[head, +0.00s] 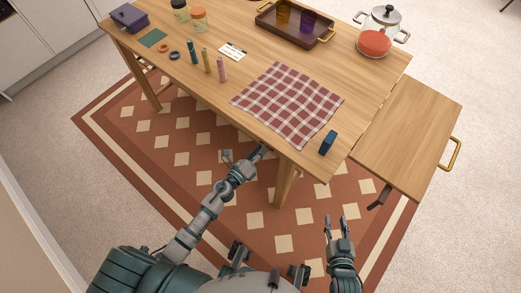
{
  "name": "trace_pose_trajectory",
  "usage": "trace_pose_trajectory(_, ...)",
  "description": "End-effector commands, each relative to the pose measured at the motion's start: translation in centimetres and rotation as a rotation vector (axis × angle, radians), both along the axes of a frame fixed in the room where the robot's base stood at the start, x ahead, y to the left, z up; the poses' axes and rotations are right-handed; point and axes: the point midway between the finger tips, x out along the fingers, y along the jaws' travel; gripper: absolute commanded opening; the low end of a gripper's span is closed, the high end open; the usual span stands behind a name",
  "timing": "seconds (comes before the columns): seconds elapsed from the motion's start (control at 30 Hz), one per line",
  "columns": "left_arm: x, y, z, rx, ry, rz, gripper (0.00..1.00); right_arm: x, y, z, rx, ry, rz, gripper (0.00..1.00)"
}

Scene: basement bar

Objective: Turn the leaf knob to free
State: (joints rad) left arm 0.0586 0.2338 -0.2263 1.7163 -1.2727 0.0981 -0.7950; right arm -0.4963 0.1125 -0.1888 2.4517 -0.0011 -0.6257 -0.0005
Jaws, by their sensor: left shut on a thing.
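The wooden table has a leaf (412,130) at its right end, which looks raised about level with the top. My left gripper (249,158) is at the table's front edge, shut on a small dark-blue part (259,153) that appears to be the leaf knob. The knob is mostly hidden by the fingers and the table edge, so its turned position cannot be told. My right gripper (339,226) is open and empty, low in front of the table, below the leaf.
A checked cloth (288,104) and a blue block (328,142) lie near the front edge. A glass pot (378,38) with red liquid and a tray (266,17) stand behind. The leaf has a brass handle (452,155) and a dark bracket (379,196). A table leg (285,183) is near my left gripper.

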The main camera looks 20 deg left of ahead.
Motion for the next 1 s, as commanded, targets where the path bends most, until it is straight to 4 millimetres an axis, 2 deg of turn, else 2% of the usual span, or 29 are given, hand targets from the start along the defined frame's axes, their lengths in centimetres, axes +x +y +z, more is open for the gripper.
trace_pose_trajectory(0.37, 0.2, 0.4, 0.4, -0.334, 0.120, 0.009, 0.00, -2.7, -1.2, -2.4, -0.060, 0.224, -0.007, 0.39)
trace_pose_trajectory(0.7, 0.2, 0.5, 0.3, -0.615, 0.222, 0.011, 0.00, -6.7, -2.7, -4.5, -0.122, 0.475, -0.018, 0.39)
trace_pose_trajectory(1.0, 0.2, 0.5, 0.2, -0.782, 0.283, 0.013, 0.00, -9.8, -3.8, -5.5, -0.161, 0.642, -0.025, 0.39)
